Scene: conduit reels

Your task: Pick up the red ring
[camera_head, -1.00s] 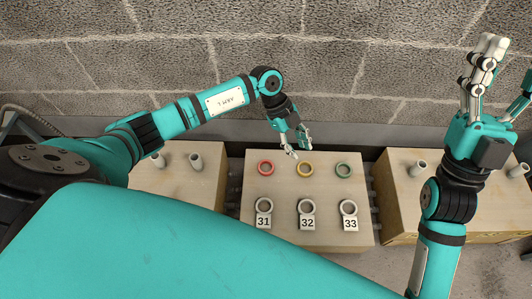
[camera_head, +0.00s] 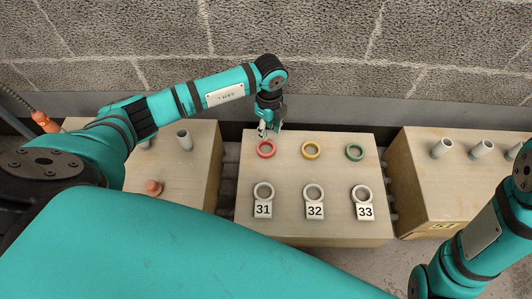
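The red ring (camera_head: 265,149) lies flat at the back left of the middle wooden box (camera_head: 290,219), left of a yellow ring (camera_head: 312,151) and a green ring (camera_head: 355,152). My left gripper (camera_head: 267,132) points down just behind and above the red ring. Its fingertips are small and partly hidden, so I cannot tell their opening or whether they touch the ring. My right gripper is out of the picture; only part of that arm shows at the lower right.
Side boxes carry short grey pipes (camera_head: 184,140), and the left one also an orange-brown piece (camera_head: 153,187). A block wall (camera_head: 330,50) rises behind.

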